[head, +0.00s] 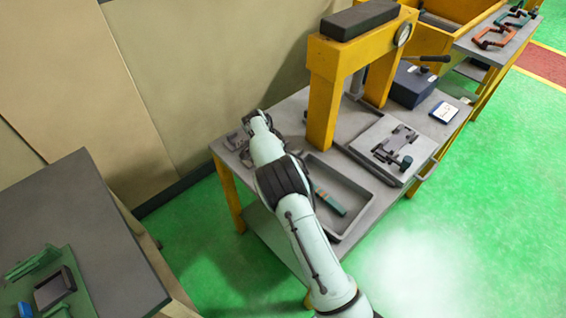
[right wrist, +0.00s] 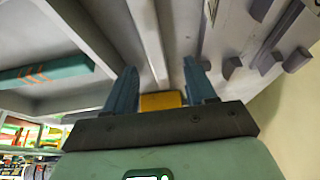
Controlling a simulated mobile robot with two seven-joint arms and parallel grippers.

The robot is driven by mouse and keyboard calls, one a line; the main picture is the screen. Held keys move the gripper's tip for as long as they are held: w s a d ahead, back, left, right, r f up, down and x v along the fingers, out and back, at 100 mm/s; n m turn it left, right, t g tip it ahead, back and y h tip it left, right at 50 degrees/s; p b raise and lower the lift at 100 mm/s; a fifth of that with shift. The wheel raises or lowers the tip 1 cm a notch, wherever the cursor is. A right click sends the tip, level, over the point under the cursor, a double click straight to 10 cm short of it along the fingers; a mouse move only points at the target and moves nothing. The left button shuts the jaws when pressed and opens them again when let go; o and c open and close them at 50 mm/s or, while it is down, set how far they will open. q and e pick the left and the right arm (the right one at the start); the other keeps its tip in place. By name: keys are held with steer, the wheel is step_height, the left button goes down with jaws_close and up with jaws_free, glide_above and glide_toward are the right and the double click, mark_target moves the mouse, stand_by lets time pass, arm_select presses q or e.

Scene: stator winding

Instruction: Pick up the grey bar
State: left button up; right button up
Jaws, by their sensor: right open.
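I cannot clearly tell which thing is the grey bar. A dark grey bar-shaped block (head: 360,18) lies on top of the yellow press. A grey fixture (head: 236,139) sits at the table's left end beside my right gripper (head: 258,118). In the right wrist view a grey piece with several dark pegs (right wrist: 262,50) is at the upper right. My right gripper's fingers (right wrist: 163,88) are apart there, with nothing seen held between them. My arm hides part of the table around the gripper. My left gripper is not in view.
The yellow press (head: 325,95) stands on the grey table. A shallow grey tray (head: 362,207) holds a green and orange item (head: 330,203). A plate with a clamp (head: 395,143) and a dark blue box (head: 411,86) are further right. A wall runs behind the table's left end.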

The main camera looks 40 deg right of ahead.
steer(key=x, duration=0.5)
steer(key=shift+s, duration=0.25)
jaws_close()
